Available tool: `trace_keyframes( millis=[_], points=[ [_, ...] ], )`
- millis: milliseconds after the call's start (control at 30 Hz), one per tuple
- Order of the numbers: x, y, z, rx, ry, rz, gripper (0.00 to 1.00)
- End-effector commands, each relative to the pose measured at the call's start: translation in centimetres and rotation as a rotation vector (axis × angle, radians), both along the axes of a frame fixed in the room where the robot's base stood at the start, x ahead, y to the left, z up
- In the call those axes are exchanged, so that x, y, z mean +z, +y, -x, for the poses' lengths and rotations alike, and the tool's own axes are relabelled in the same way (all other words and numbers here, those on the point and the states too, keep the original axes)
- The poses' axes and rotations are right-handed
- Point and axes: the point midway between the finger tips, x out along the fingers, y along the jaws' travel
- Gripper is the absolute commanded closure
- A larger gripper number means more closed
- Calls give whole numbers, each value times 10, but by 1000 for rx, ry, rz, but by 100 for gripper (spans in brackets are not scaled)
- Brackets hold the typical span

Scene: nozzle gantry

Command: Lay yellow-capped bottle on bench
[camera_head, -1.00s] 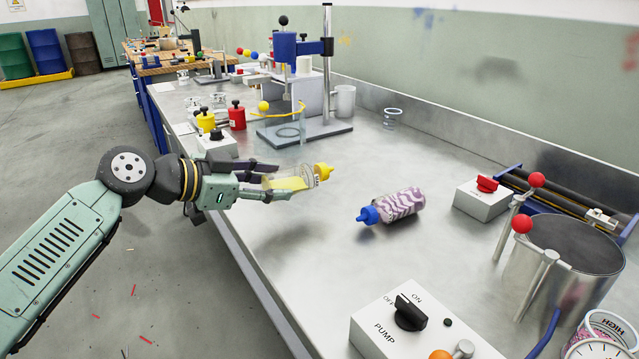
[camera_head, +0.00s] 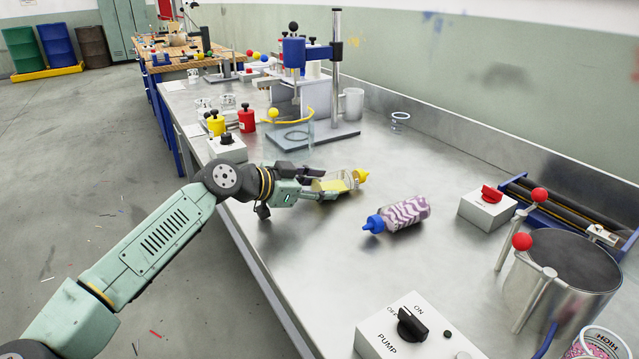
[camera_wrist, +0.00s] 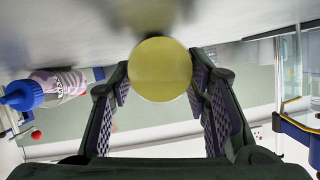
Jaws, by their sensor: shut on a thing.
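The yellow-capped bottle (camera_head: 340,181) is clear with yellow contents and lies sideways in my gripper (camera_head: 316,184), its cap pointing right. My gripper is shut on it, with a finger on either side. In the wrist view the bottle (camera_wrist: 160,69) shows as a round yellow end between my fingers (camera_wrist: 160,95). The bottle is low over the metal bench (camera_head: 330,262); I cannot tell whether it touches the surface. A blue-capped bottle (camera_head: 404,212) with purple wavy stripes lies on the bench just right of it; it also shows in the wrist view (camera_wrist: 62,84).
A nozzle stand (camera_head: 318,133) with a glass vessel is behind my gripper. Bench space in front of the striped bottle is clear.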

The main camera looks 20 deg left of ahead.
Motion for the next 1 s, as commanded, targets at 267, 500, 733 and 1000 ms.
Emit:
trace_keyframes(
  millis=[267,500,733,1000],
  points=[
    [-3,0,0,0,0,0,87],
    [-2,0,0,0,0,0,41],
    [-2,0,0,0,0,0,37],
    [3,6,7,2,-1,0,37]
  ],
)
